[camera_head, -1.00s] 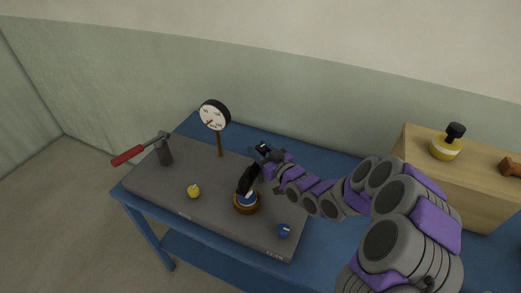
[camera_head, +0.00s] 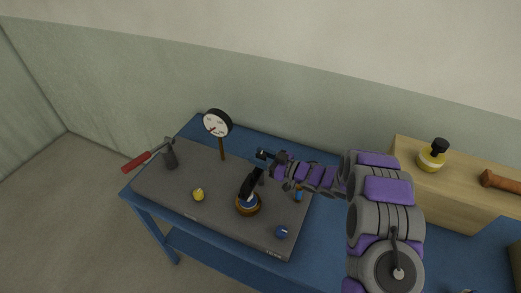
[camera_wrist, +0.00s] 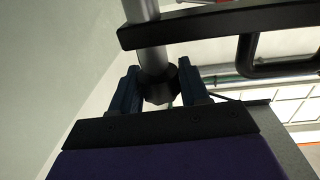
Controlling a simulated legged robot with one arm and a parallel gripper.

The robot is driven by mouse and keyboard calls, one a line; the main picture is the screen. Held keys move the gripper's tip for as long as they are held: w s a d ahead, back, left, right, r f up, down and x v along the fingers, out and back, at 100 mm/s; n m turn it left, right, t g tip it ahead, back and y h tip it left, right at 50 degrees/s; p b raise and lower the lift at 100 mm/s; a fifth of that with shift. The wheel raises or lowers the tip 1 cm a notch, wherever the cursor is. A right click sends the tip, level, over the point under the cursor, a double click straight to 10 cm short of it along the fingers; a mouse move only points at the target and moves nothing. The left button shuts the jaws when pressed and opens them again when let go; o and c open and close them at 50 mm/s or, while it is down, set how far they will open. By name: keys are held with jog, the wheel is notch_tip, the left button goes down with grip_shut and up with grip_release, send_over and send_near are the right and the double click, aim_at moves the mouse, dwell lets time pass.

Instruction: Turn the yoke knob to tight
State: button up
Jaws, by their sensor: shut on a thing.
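My gripper (camera_wrist: 160,88) is shut on a dark faceted knob (camera_wrist: 157,86) at the end of a grey shaft in the wrist view; one dark blue finger lies on each side of it. I take this to be the yoke knob. A thick black bar (camera_wrist: 215,24) crosses the shaft just beyond it. In the head view my gripper (camera_head: 264,156) is at the top of a tilted black part (camera_head: 251,182) that rises from a round brown and blue base (camera_head: 247,205) on the grey slab. The knob cannot be made out there, nor its tight mark.
The grey slab (camera_head: 165,200) lies on a blue table (camera_head: 172,231).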

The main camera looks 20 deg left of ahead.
jog(key=n+g+p, duration=0.1)
jog(key=n+g, duration=0.1)
jog(key=g, duration=0.1)
jog(key=shift+w+d+r+p, duration=0.1)
jog(key=shift+r+p, duration=0.05)
jog(key=shift+p, duration=0.2)
jog(key=shift+f+n+g, duration=0.2)
jog(key=shift+n+g, duration=0.9)
jog(key=shift+g, duration=0.7)
jog(key=n+g+h+b, duration=0.1)
jog(key=g+b, duration=0.1)
jog(key=shift+n+g, duration=0.3)
jog(key=shift+n, duration=0.1)
jog(key=shift+n+g+h+b, duration=0.3)
jog(key=shift+n+g+b, duration=0.3)
jog(key=shift+b, duration=0.4)
jog(key=shift+w+r+g, duration=0.1)
jog(key=shift+r+g, duration=0.15)
jog(key=shift+g, duration=0.15)
jog(key=o, duration=0.8)
jog(key=shift+f, duration=0.1)
jog(key=shift+o, duration=0.5)
